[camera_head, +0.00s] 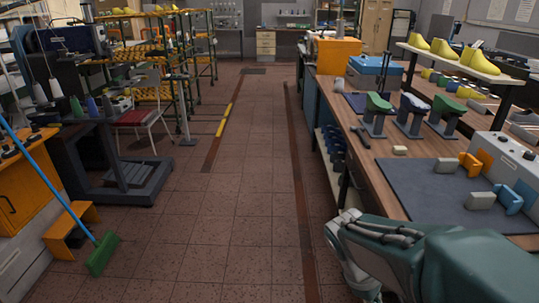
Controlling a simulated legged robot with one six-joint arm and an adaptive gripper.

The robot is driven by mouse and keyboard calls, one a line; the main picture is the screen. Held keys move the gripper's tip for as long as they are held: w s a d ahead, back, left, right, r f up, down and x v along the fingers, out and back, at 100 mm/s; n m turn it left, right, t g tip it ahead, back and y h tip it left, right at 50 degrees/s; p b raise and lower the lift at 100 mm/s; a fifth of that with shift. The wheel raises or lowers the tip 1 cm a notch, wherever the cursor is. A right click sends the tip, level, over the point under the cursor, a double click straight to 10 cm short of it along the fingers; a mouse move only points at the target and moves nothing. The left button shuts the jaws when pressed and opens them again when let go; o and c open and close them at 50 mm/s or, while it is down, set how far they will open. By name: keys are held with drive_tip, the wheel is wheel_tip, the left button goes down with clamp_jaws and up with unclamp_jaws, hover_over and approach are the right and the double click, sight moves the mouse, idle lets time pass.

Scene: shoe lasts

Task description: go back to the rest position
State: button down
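The task names no object. A teal and grey jointed form (430,255) fills the lower right corner, in front of the workbench's near end. I cannot tell for sure which part of it is mine. No gripper fingertips can be made out, and no object is seen held.
A wooden workbench (388,152) runs along the right, with a dark mat (415,190), green-topped stands (375,113) and blocks on it. The tiled aisle (235,190) is clear. On the left stand a chair (137,115), a machine base (122,187) and a leaning green broom (101,254).

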drive_tip(key=s+a+r+m+t+y, duration=0.4)
drive_tip(key=r+m+t, duration=0.3)
drive_tip(key=r+m, duration=0.2)
drive_tip(key=shift+s+a+r+y, duration=0.4)
drive_tip(key=shift+s+a+r, duration=0.2)
drive_tip(key=shift+a, duration=0.1)
